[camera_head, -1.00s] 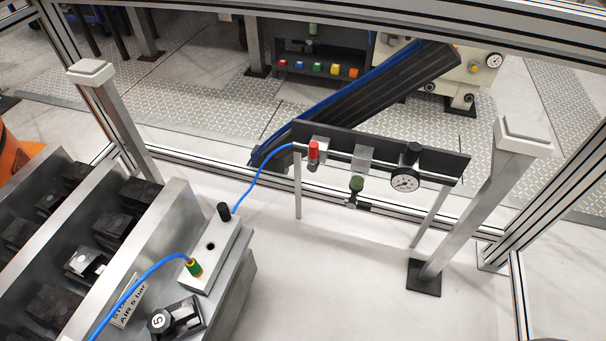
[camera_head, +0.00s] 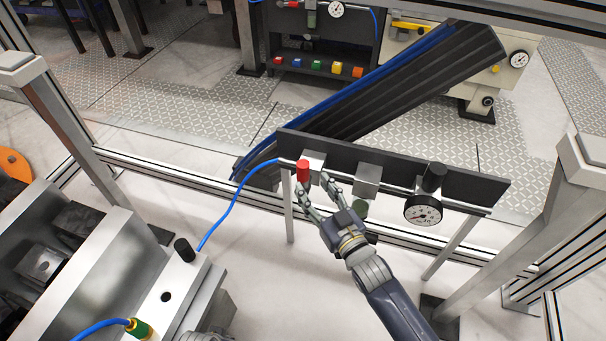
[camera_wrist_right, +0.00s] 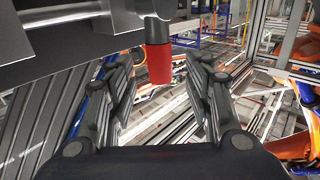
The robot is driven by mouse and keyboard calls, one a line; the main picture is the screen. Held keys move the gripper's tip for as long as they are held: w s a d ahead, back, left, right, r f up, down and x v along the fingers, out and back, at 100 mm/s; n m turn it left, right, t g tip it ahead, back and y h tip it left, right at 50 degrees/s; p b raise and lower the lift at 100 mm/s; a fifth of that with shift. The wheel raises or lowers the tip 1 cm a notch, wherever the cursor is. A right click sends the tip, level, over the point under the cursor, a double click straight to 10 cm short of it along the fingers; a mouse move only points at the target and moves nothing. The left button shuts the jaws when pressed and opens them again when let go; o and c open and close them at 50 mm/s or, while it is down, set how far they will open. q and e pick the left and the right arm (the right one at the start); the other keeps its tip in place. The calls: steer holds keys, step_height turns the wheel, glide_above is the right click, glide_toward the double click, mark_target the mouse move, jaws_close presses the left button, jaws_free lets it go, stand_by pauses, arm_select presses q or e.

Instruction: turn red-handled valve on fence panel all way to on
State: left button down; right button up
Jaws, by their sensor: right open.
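My right gripper (camera_head: 316,188) is open at the handle, coming from below and in front. In the right wrist view the red handle (camera_wrist_right: 159,63) hangs from its dark collar, between the two spread fingers (camera_wrist_right: 160,85) in the picture. A gap shows on both sides of it; contact is not visible. My left gripper is not clearly in view.
A pressure gauge (camera_head: 422,209) with a black knob (camera_head: 434,177) is right along the same pipe. A blue hose (camera_head: 221,217) runs from the panel's left end. A post (camera_head: 535,230) stands at right.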

mark_target(306, 177)
steer(key=b+x, duration=0.1)
steer(key=x, duration=0.6)
steer(key=shift+f, duration=0.1)
arm_select(q)
steer(key=r, duration=0.2)
steer(key=w+r, duration=0.1)
steer(key=r, duration=0.1)
steer(key=shift+w+d, duration=0.1)
steer(key=shift+w, duration=0.1)
steer(key=shift+f, duration=0.1)
arm_select(e)
jaws_close()
